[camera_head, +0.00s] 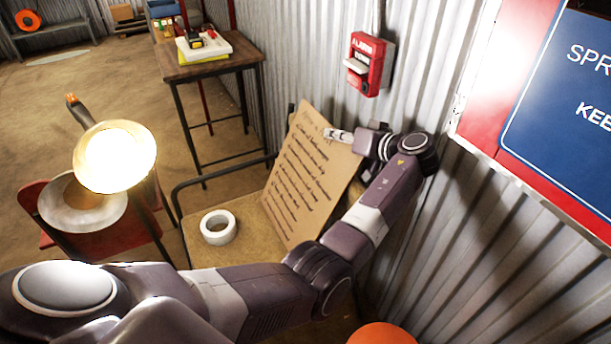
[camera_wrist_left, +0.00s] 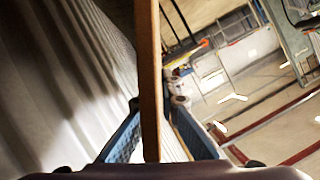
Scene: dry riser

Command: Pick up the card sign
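The card sign (camera_head: 305,180), a brown board with dark handwriting, stands tilted on a tan seat or tabletop beside the corrugated wall. My left gripper (camera_head: 340,135) is at its upper right edge, with one pale finger in front of the written face. In the left wrist view the card (camera_wrist_left: 150,60) is seen edge-on, between the two blue fingers of my left gripper (camera_wrist_left: 154,110). The fingers stand apart around it, with a narrow gap on the right side. The far finger is hidden in the head view. My right gripper is not in view.
A white tape roll (camera_head: 218,227) lies left of the card on the tan surface (camera_head: 195,245). A lit lamp (camera_head: 115,155) stands further left. A red alarm box (camera_head: 368,65) and a large sign (camera_head: 570,110) are on the wall. A small table (camera_head: 190,68) stands behind.

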